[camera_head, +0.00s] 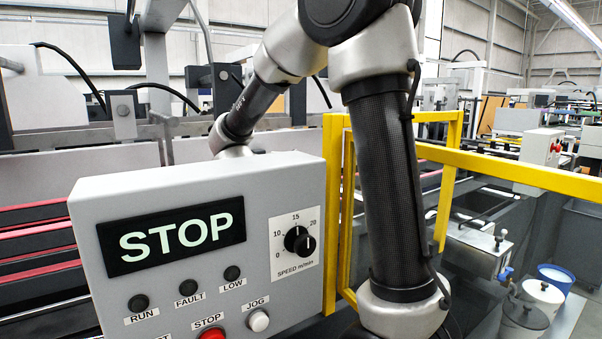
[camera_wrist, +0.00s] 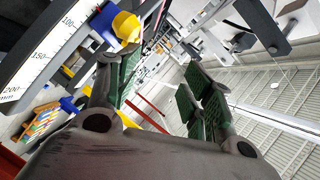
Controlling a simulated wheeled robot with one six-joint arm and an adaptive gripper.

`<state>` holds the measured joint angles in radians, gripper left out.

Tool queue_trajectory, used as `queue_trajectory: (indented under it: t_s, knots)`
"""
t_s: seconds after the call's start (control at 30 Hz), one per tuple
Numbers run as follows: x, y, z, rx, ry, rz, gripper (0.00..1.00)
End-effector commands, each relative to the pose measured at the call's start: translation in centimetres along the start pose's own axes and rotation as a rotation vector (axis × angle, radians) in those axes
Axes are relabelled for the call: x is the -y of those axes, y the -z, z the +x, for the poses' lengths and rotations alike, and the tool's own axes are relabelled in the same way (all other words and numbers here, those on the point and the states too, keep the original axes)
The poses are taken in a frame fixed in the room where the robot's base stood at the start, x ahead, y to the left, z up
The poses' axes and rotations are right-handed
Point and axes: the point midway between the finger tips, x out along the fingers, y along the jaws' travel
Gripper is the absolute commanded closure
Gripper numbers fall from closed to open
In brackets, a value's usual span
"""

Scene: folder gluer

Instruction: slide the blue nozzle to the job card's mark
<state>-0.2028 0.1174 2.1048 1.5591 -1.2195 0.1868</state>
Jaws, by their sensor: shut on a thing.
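In the wrist view, the blue nozzle (camera_wrist: 104,24) with a yellow round part (camera_wrist: 126,27) is at the upper left, beside a white scale (camera_wrist: 45,52) marked 100, 150 and 200. My gripper (camera_wrist: 165,80) has its two green-padded fingers apart, with the nozzle at the tip of the left one. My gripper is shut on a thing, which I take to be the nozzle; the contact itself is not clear. A second blue part (camera_wrist: 70,104) shows lower along the scale. The head view hides my gripper and the nozzle. I cannot make out the job card.
In the head view, a grey control panel (camera_head: 180,185) reading STOP stands in front, with a speed knob. A yellow guard frame (camera_head: 510,170) runs to the right. White and blue buckets (camera_head: 556,278) stand at the lower right.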

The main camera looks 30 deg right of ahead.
Motion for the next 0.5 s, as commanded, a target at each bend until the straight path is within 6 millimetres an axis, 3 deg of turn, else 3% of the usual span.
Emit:
queue_trajectory:
  t_s: [0.5]
  knots:
    - [-0.2,-1.0,-3.9,0.001,-0.006,-0.005,0.56]
